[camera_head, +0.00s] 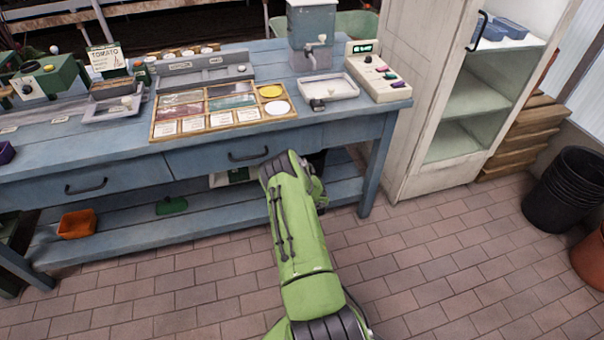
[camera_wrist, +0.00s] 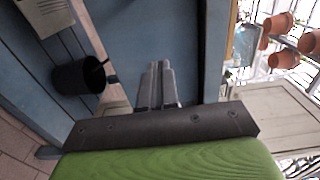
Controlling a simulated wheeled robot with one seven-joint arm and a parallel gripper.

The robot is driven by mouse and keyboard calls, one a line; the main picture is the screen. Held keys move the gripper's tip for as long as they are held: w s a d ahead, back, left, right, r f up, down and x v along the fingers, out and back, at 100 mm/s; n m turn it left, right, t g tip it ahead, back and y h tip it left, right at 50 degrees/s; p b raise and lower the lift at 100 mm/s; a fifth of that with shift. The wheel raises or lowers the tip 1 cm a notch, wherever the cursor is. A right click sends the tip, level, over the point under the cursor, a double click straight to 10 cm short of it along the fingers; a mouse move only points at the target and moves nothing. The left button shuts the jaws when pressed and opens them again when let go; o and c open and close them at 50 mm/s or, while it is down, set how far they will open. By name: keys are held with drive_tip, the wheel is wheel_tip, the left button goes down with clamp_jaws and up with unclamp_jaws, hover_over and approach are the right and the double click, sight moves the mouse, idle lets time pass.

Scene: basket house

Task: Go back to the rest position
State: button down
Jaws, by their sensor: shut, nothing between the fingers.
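My gripper (camera_wrist: 157,88) shows in the wrist view with its two grey fingers close together and nothing between them. In the head view my green arm reaches forward to the front edge of the blue workbench (camera_head: 125,182), below the tabletop. The fingers are hidden behind the arm in that view. In the wrist view a blue surface (camera_wrist: 150,35) fills the area beyond the fingertips; I cannot tell how far off it is.
The bench has drawers with dark handles (camera_head: 250,156) and a lower shelf with an orange bin (camera_head: 77,223). An open white cabinet (camera_head: 421,90) and black pots (camera_head: 568,190) stand at right. The brick floor (camera_head: 170,290) is clear. A dark container (camera_wrist: 78,76) shows in the wrist view.

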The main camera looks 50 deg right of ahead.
drive_tip(key=p+v, duration=0.3)
drive_tip(key=v, duration=0.4)
drive_tip(key=shift+r, duration=0.1)
drive_tip(key=w+a+r+n+g+y+p, duration=0.1)
drive_tip(key=w+a+r+n, duration=0.15)
drive_tip(key=w+r, duration=0.35)
drive_tip(key=w+a+r+n+g+y+p, duration=0.1)
drive_tip(key=w+a+r+p, duration=0.15)
drive_tip(key=r, duration=0.65)
drive_tip(key=w+a+r+n+g+y+p, duration=0.15)
drive_tip(key=a+r+n+y, duration=0.35)
drive_tip(key=a+r, duration=0.8)
drive_tip(key=s+a+r+n+g+y+p, duration=0.25)
drive_tip(key=s+a+r+n, duration=0.55)
drive_tip(key=s+a+r, duration=0.4)
drive_tip(key=s+a+r+n+g+p, duration=0.1)
drive_tip(key=s+a+n, duration=0.3)
drive_tip(key=s, duration=0.6)
drive_tip(key=s+a+r+n+g+p, duration=0.1)
drive_tip(key=s+a+n, duration=0.3)
drive_tip(key=s, duration=0.5)
drive_tip(key=shift+s+a+g+p, duration=0.15)
drive_tip(key=shift+s+g+p, duration=0.25)
drive_tip(key=shift+g+p, duration=0.3)
